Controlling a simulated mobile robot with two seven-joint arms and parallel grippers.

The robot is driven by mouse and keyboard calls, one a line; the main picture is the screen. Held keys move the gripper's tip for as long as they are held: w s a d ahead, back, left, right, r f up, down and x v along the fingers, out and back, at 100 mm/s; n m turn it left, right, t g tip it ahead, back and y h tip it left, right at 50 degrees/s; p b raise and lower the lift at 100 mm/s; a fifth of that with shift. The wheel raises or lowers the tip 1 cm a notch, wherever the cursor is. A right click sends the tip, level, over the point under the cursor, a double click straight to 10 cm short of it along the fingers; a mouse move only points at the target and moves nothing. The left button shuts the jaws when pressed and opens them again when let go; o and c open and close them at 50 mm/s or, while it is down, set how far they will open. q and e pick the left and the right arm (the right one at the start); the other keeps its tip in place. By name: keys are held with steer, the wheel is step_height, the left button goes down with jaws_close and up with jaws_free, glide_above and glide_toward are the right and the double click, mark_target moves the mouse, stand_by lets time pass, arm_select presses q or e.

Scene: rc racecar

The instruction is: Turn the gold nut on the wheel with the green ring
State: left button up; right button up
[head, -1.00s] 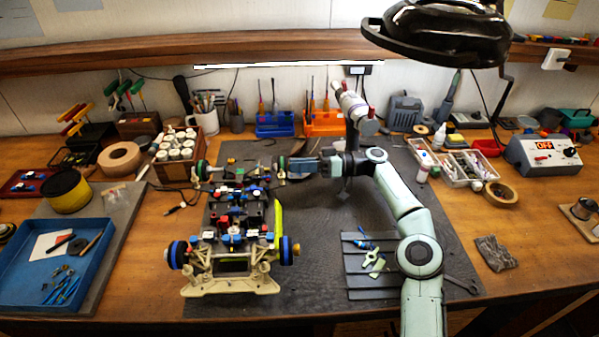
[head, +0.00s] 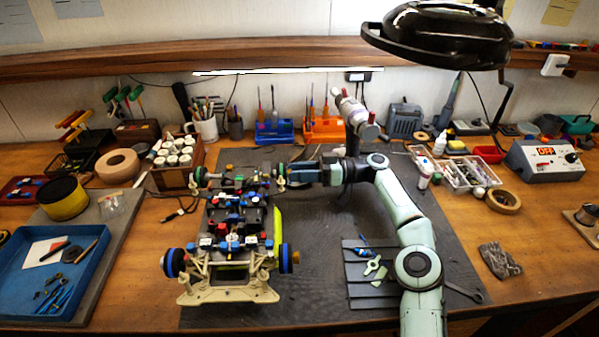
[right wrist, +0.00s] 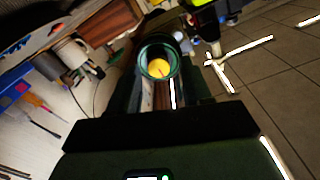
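The RC car chassis (head: 228,292) stands on the dark mat at the left of centre. The wheel with the green ring (head: 281,172) is at its far right corner. In the right wrist view, the green ring (right wrist: 146,47) faces me, with the round gold nut (right wrist: 158,68) at its centre. My right gripper (head: 289,174) reaches in from the right, close to this wheel. In the right wrist view its fingers (right wrist: 166,86) are apart, with the nut showing between them. Whether the fingertips touch the nut is unclear. My left gripper is not in view.
Blue-ringed wheels (head: 172,262) are at the car's near end. Another green-ringed wheel (head: 195,176) is at the far left corner. A dark slatted tray (head: 362,292) lies on the right of the mat. A black lamp (head: 437,35) hangs above. The mat's middle is clear.

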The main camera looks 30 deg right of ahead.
steer(key=shift+d, duration=0.1)
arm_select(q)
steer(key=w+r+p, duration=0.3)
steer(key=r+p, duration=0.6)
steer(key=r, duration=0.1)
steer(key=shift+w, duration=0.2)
arm_select(e)
steer(key=v, duration=1.3)
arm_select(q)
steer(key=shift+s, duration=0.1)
arm_select(e)
steer(key=shift+s, duration=0.15)
